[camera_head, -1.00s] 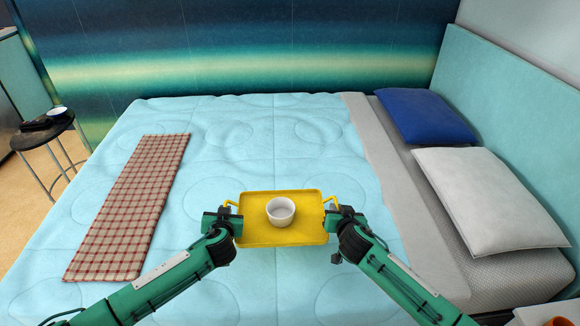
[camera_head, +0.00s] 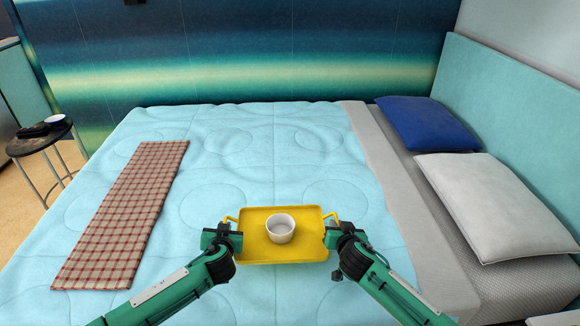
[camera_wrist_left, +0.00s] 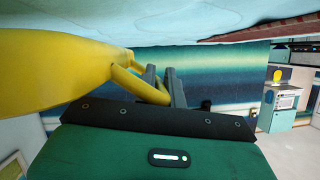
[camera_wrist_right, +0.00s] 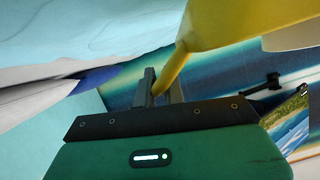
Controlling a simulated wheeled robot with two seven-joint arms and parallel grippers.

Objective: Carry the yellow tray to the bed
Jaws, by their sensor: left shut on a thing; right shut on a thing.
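The yellow tray (camera_head: 300,248) is held level between my two grippers, in front of me over the near part of the bed (camera_head: 270,165). A white bowl (camera_head: 280,230) stands on the tray near its middle. My left gripper (camera_head: 228,231) is shut on the tray's left handle, and the handle shows between its fingers in the left wrist view (camera_wrist_left: 160,88). My right gripper (camera_head: 336,232) is shut on the right handle, also seen in the right wrist view (camera_wrist_right: 160,90). I cannot tell whether the tray's underside touches the blue quilt.
A folded red checked blanket (camera_head: 130,215) lies on the bed's left side. A blue pillow (camera_head: 425,124) and a grey pillow (camera_head: 495,205) lie at the right by the headboard (camera_head: 510,130). A round stool (camera_head: 42,140) with a bowl stands left. The quilt's middle is clear.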

